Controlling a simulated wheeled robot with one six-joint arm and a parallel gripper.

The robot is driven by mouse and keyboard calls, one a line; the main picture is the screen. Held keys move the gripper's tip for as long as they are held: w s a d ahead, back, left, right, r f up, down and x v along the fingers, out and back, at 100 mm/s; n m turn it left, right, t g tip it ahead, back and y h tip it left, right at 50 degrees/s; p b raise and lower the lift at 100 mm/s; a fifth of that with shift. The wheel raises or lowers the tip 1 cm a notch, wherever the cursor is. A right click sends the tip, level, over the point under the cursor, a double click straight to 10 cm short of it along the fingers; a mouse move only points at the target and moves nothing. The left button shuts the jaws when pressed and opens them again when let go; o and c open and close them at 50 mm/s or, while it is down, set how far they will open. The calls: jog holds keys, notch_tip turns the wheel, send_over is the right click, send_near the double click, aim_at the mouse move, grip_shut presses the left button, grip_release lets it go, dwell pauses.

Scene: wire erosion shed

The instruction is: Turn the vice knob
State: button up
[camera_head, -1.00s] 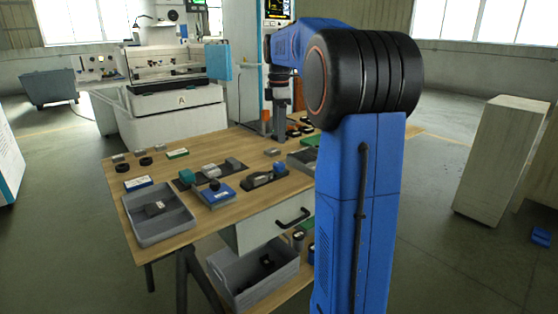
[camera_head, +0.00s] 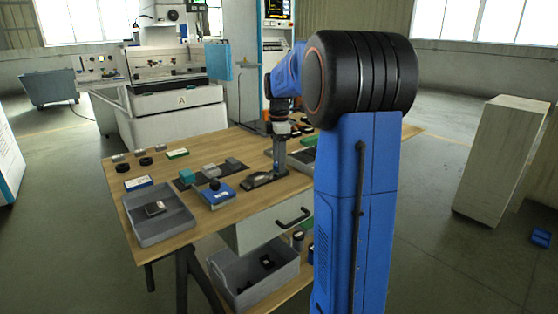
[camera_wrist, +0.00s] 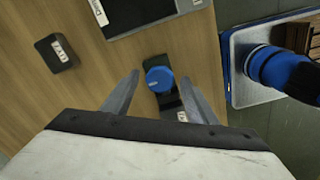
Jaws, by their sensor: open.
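A small dark vice (camera_head: 258,181) lies on the wooden table near its front edge. Its round blue knob (camera_wrist: 159,78) shows from above in the wrist view. In the head view my gripper covers most of the knob. My gripper (camera_wrist: 159,80) is open and empty, pointing down over the vice. In the wrist view the knob sits between the two fingertips, with a gap on either side. I cannot tell how far the fingertips are above it.
A grey tray (camera_head: 150,227) is at the table's front left.

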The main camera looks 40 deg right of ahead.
jog(key=shift+c, duration=0.4)
jog(key=c, duration=1)
